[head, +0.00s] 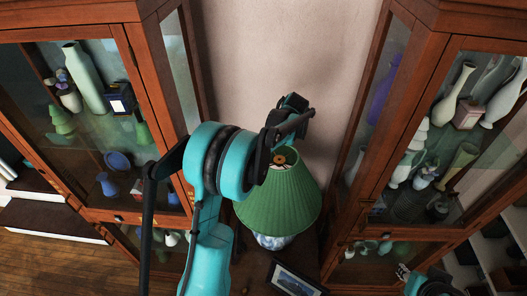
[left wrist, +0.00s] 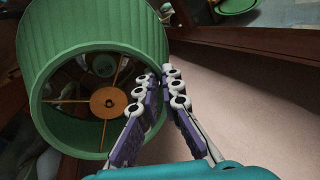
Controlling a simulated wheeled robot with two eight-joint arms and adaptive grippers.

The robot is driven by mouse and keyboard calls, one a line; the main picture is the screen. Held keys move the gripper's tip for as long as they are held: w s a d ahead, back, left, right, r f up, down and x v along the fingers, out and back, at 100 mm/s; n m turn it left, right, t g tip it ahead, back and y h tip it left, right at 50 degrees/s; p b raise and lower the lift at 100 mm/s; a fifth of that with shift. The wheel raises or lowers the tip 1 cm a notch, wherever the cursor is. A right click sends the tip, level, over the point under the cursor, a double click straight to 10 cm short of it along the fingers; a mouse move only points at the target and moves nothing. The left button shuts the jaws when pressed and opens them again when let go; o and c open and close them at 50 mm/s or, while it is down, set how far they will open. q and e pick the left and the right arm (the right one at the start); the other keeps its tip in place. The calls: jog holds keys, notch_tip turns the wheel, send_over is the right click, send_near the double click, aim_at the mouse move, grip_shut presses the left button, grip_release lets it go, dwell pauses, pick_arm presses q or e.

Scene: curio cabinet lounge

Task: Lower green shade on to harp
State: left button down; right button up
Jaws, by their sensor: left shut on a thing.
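The green pleated shade (head: 281,200) is over a blue-and-white lamp base (head: 273,241) between the two cabinets, slightly tilted in the head view. In the left wrist view the shade (left wrist: 90,28) shows its round opening, with thin spokes meeting at a brass-coloured centre disc (left wrist: 107,102). My left gripper (left wrist: 160,95) is shut on the shade's rim, one finger inside and one outside; in the head view my arm partly covers it. The harp cannot be made out, so its contact with the shade is unclear. Part of my right gripper (head: 425,283) shows at the lower right; its jaws are unclear.
Glass-fronted wooden cabinets stand close on the left (head: 137,75) and right (head: 437,70), holding vases and ornaments. A framed picture (head: 293,280) lies in front of the lamp. A bare wall (head: 285,50) is behind.

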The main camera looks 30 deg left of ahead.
pick_arm(q)
jog(key=shift+f+b, duration=0.3)
jog(key=shift+f, duration=0.2)
jog(key=c, duration=1.6)
grip_release()
jog(key=v, duration=1.2)
jog(key=s+d+f+t+h+b, duration=0.1)
jog(key=s+d+f+b, duration=0.3)
jog(key=s+f+b, duration=0.4)
jog(key=s+d+f+t+h+b, duration=0.2)
jog(key=s+d+f+t+b, duration=0.2)
jog(key=s+f+b, duration=0.4)
jog(key=s+d+f+t+h+b, duration=0.1)
jog(key=s+d+f+t+b, duration=0.2)
jog(key=s+f+b, duration=0.5)
jog(key=shift+d+f+m+h+b, duration=0.15)
jog(key=shift+d+f+b, duration=0.2)
jog(key=shift+f, duration=0.75)
jog(key=shift+d+f+m+h+b, duration=0.1)
jog(key=shift+f+b, duration=0.4)
jog(key=shift+f, duration=0.55)
jog(key=shift+d+f+m+h+b, duration=0.15)
jog(key=shift+d+f+b, duration=0.2)
jog(key=shift+f, duration=0.75)
